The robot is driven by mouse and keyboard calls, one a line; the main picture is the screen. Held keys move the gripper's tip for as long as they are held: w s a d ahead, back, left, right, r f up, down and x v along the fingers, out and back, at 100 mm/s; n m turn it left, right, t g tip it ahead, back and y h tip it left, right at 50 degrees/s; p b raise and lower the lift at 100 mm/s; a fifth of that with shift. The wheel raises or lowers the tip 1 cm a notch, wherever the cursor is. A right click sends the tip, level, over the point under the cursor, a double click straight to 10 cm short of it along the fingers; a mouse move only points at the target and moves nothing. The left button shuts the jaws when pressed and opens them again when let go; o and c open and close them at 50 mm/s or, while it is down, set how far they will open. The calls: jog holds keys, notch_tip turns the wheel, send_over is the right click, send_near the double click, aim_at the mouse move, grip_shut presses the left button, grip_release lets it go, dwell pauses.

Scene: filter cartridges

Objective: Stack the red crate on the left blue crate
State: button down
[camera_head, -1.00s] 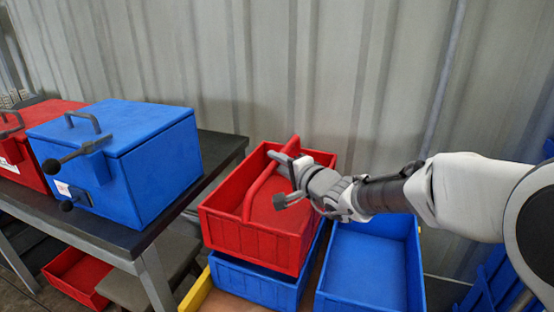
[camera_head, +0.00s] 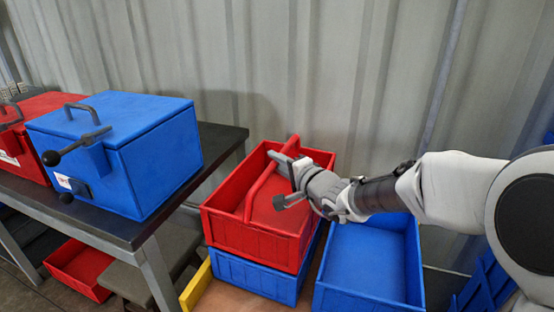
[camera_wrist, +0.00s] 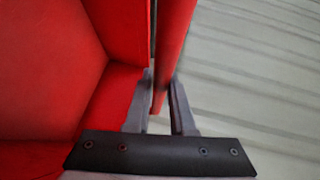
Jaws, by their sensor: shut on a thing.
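The red crate (camera_head: 250,237) sits upright on top of the left blue crate (camera_head: 262,280) in the head view, roughly lined up with it. It is empty and has a red bar handle across its top. My gripper (camera_head: 284,165) is shut on that handle, near its far end. In the wrist view my fingers (camera_wrist: 162,100) close around the red handle (camera_wrist: 173,45), with the inside of the red crate (camera_wrist: 55,70) to the left. Most of the left blue crate is hidden under the red one.
A second blue crate (camera_head: 372,262), open and empty, stands just right of the stack. A dark table (camera_head: 220,150) at left holds a blue lidded box (camera_head: 120,150) and a red box (camera_head: 25,145). Another red crate (camera_head: 75,268) lies below it. A corrugated wall (camera_head: 350,70) stands behind.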

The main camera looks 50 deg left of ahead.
jog(key=shift+f, duration=0.45)
jog(key=c, duration=0.7)
grip_release()
jog(key=shift+f, duration=0.25)
jog(key=shift+d+r, duration=0.2)
jog(key=shift+d, duration=0.2)
jog(key=p+v, duration=0.3)
jog(key=v, duration=1.3)
jog(key=shift+s+d+r, duration=0.1)
jog(key=shift+d, duration=0.2)
